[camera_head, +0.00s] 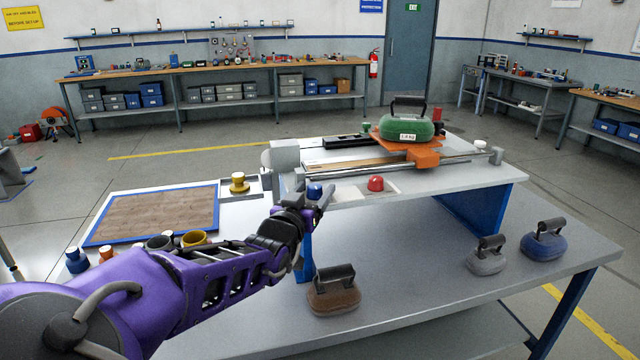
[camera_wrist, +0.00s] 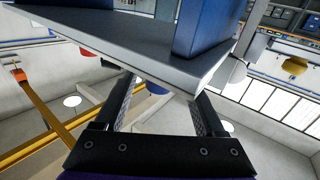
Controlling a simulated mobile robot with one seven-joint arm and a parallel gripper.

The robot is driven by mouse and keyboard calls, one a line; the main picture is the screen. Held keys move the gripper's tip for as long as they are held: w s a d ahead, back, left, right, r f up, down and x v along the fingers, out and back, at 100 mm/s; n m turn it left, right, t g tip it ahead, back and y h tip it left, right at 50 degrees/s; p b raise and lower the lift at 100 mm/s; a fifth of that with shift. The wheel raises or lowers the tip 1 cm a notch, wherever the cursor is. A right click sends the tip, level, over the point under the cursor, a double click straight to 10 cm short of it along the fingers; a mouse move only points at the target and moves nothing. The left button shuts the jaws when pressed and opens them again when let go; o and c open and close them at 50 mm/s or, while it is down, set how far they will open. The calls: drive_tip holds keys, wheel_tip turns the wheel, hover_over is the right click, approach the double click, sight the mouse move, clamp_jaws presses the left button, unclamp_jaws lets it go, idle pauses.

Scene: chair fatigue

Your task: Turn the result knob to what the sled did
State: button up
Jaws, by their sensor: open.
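The orange sled (camera_head: 408,148) sits on the rails of the raised test bench, toward its right half, carrying a green weight (camera_head: 405,127) with a black handle. A blue knob (camera_head: 314,190) and a red knob (camera_head: 376,183) are at the bench's front edge, and a yellow knob (camera_head: 238,182) stands to the left. I cannot tell which is the result knob. My gripper (camera_head: 322,200) is at the bench's front left corner, close to the blue knob. In the wrist view my gripper (camera_wrist: 163,88) is open with nothing clearly between its fingers; the blue knob (camera_wrist: 156,88) shows beyond them.
A brown weight (camera_head: 334,291), a grey weight (camera_head: 487,256) and a blue weight (camera_head: 543,240) stand on the lower table (camera_head: 430,290). A blue-framed wooden board (camera_head: 155,213) and several cups lie left. The bench edge (camera_wrist: 150,60) is close beside my fingers.

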drive_tip(key=shift+w+d, duration=0.15)
drive_tip(key=shift+w, duration=0.2)
clamp_jaws()
idle(0.3)
